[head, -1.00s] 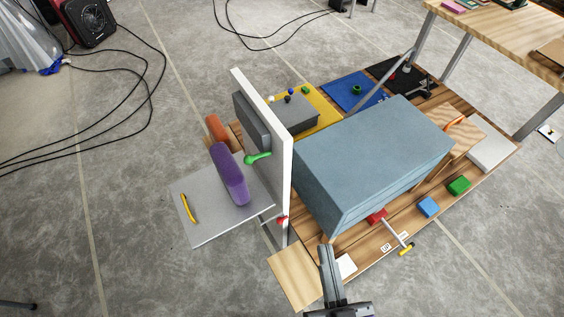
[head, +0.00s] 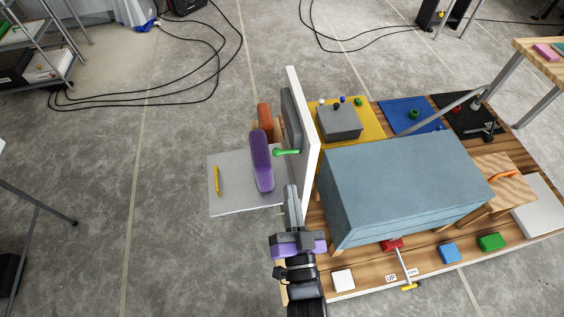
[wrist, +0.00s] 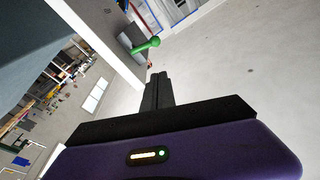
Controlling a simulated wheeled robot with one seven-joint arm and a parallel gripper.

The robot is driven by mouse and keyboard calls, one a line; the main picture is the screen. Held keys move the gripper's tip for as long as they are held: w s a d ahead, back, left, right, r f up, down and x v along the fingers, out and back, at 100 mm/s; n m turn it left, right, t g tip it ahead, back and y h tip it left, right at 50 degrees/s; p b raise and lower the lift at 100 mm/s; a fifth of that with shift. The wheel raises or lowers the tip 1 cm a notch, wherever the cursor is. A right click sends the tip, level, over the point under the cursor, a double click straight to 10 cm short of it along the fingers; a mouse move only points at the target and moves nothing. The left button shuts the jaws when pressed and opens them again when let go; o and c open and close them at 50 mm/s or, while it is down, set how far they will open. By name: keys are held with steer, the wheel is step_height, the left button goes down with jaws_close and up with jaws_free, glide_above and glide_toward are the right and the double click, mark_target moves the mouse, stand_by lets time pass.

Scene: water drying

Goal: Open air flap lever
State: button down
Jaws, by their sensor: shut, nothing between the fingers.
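A green lever (head: 287,152) with a round knob sticks out from a dark grey box (head: 292,110) on the left face of an upright white panel (head: 304,160). The green lever also shows in the wrist view (wrist: 145,46), just beyond my fingertips. My gripper (head: 291,188) is shut and empty, below the lever in the head view, pointing up toward it. A gap shows between fingertips and lever. The pictures do not say which lever is the air flap's.
A purple rounded object (head: 261,160) stands on a grey plate (head: 232,198) left of the panel, with a yellow handle (head: 217,180). A large blue-grey box (head: 400,180) fills the table right of the panel. Blue (head: 449,253) and green blocks (head: 491,242) lie at the front.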

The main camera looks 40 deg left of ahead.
mark_target(287, 152)
steer(key=w+a+f, duration=0.1)
steer(key=w+a, duration=0.5)
steer(key=a, duration=0.1)
steer(key=shift+a, duration=0.25)
steer(key=shift+f, duration=0.1)
steer(key=f+b, duration=0.1)
steer(key=b, duration=0.1)
steer(key=n+b, duration=0.1)
steer(key=shift+a+f+n+b, duration=0.3)
steer(key=shift+f+b, duration=0.1)
steer(key=shift+a+r, duration=0.1)
steer(key=shift+r, duration=0.05)
steer(key=shift+s+r, duration=0.1)
